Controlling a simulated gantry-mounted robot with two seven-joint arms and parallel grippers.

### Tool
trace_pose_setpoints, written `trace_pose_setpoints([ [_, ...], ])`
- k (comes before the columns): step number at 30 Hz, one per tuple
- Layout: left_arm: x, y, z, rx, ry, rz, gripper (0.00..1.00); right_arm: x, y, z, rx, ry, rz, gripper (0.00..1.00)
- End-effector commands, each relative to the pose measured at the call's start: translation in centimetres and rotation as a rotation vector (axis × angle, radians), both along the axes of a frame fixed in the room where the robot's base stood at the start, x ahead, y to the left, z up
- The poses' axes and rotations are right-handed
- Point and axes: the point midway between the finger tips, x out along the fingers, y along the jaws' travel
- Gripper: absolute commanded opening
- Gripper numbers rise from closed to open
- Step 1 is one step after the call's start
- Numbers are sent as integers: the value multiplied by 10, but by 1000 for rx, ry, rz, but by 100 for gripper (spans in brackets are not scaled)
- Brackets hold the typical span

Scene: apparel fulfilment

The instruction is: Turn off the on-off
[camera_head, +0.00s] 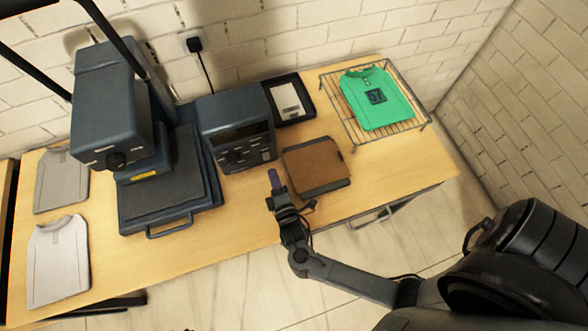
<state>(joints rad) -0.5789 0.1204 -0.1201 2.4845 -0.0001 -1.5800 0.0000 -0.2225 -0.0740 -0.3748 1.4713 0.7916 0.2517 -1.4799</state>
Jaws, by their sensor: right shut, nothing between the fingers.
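A dark blue-grey control box (236,108) stands on the table beside the heat press. Its front has a dark display and small knobs or switches (236,156). These are too small to tell which one is the on-off or how it is set. My right gripper (274,180) is shut and empty, just in front of the box's lower right corner. It looks apart from the box, at the left of the brown pad. My left gripper is not in view.
The heat press (110,105) stands left with a front handle. Light folded shirts (58,262) lie farther left. A brown pad (315,165) lies right of my gripper. A black tray (287,98) and a wire rack (398,129) with a green shirt (376,98) are behind.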

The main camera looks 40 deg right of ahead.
Motion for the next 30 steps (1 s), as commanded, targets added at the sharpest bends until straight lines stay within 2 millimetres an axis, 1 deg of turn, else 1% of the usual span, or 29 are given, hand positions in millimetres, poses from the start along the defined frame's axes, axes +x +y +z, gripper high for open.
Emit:
trace_pose_setpoints([
  [1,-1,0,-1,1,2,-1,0,-14,5,-1,2,4,-1,0],
  [9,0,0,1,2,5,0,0,-75,32,4,2,4,-1,0],
  [15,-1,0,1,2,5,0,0,-117,50,9,0,3,-1,0],
  [18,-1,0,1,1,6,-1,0,-134,57,10,-1,4,-2,0],
  [24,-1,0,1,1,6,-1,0,-157,68,13,1,2,-2,0],
  [30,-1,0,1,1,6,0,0,-167,72,14,0,0,-2,0],
])
